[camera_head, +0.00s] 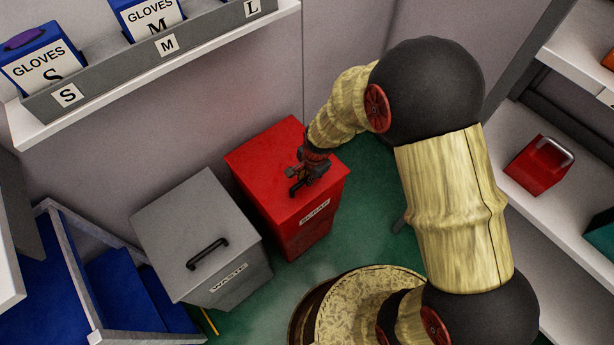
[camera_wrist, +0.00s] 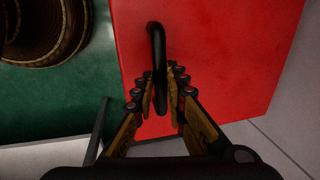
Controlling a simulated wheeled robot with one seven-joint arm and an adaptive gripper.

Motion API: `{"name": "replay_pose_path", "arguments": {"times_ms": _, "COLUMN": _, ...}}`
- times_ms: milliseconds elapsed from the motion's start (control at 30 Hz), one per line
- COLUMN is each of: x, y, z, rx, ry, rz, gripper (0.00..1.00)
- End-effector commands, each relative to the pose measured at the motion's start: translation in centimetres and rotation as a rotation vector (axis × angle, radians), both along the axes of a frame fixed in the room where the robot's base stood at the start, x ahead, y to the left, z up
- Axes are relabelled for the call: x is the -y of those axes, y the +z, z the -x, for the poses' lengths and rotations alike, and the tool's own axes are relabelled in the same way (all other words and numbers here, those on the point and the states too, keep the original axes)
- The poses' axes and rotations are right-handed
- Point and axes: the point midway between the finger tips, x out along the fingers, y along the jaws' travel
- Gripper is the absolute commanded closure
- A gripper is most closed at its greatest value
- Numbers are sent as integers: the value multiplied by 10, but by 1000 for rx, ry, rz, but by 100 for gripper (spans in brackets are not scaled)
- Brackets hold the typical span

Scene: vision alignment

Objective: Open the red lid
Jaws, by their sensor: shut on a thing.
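The red lid (camera_head: 263,165) tops the red scrap bin (camera_head: 308,232) and looks flat and closed in the head view. In the wrist view the lid (camera_wrist: 220,60) fills the middle and right. Its black handle (camera_wrist: 157,45) runs down between my fingers. My gripper (camera_head: 303,178) is at the handle above the lid's front part. In the wrist view my gripper (camera_wrist: 162,95) is shut on the handle, with one finger on each side. The gripper hides part of the handle in the head view.
A grey waste bin (camera_head: 190,225) with a black handle stands left of the red bin. A glove shelf (camera_head: 150,75) hangs on the wall above. Shelves at the right hold a red box (camera_head: 535,168). Green floor (camera_head: 345,235) shows in front of the bins.

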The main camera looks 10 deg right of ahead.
Motion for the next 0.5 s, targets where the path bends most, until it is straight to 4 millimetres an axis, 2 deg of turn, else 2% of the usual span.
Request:
{"name": "replay_pose_path", "arguments": {"times_ms": 133, "x": 0, "y": 0, "z": 0, "rx": 0, "ry": 0, "rz": 0, "gripper": 100}}
{"name": "replay_pose_path", "arguments": {"times_ms": 500, "x": 0, "y": 0, "z": 0, "rx": 0, "ry": 0, "rz": 0, "gripper": 100}}
